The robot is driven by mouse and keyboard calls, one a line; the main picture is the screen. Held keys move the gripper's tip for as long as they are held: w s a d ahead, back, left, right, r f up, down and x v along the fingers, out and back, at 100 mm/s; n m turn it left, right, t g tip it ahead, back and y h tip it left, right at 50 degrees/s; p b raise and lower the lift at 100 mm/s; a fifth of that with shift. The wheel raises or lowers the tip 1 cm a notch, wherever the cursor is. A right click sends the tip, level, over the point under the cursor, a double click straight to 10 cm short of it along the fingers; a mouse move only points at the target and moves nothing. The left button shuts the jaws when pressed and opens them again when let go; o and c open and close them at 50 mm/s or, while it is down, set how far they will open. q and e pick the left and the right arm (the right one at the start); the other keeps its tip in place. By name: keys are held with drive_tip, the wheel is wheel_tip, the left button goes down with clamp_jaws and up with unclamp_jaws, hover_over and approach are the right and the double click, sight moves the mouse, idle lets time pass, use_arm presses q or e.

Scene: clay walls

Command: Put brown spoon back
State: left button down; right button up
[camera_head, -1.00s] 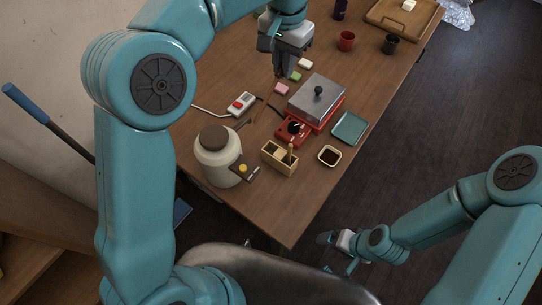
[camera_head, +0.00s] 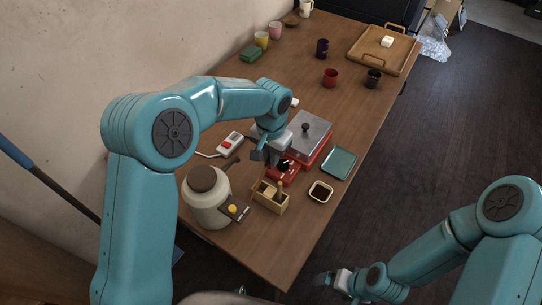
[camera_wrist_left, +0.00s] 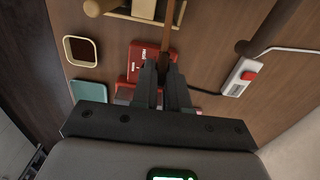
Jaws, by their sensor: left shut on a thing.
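My left gripper (camera_head: 259,151) is over the table, beside the red base of the metal-lidded appliance. In the left wrist view its fingers (camera_wrist_left: 164,72) are shut on a thin brown spoon (camera_wrist_left: 169,35). The spoon's stick runs from the fingers to the top edge, where its far end is cut off. I cannot make the spoon out clearly in the head view. A light wooden holder (camera_head: 270,203) stands nearer the table's front, with utensils upright in it. Part of it also shows at the top of the wrist view (camera_wrist_left: 145,12). My right gripper (camera_head: 333,279) hangs off the table's right side.
A cream jar (camera_head: 206,211) with a brown lid stands left of the holder. A small sauce dish (camera_head: 320,191) and a teal tray (camera_head: 339,163) lie to its right. A white device with a red button (camera_head: 230,143) lies behind the jar. Cups and a wooden tray (camera_head: 365,58) are farther back.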

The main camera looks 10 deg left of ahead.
use_arm(q)
drive_tip(key=shift+f, duration=0.25)
drive_tip(key=shift+f+b, duration=0.5)
drive_tip(key=shift+f, duration=0.1)
drive_tip(key=c, duration=1.1)
unclamp_jaws()
drive_tip(key=shift+r, duration=0.1)
drive_tip(key=shift+c, duration=0.2)
drive_tip(key=shift+r, duration=0.2)
wheel_tip(320, 180, up, 13)
drive_tip(key=p, duration=0.1)
drive_tip(key=shift+f, duration=0.15)
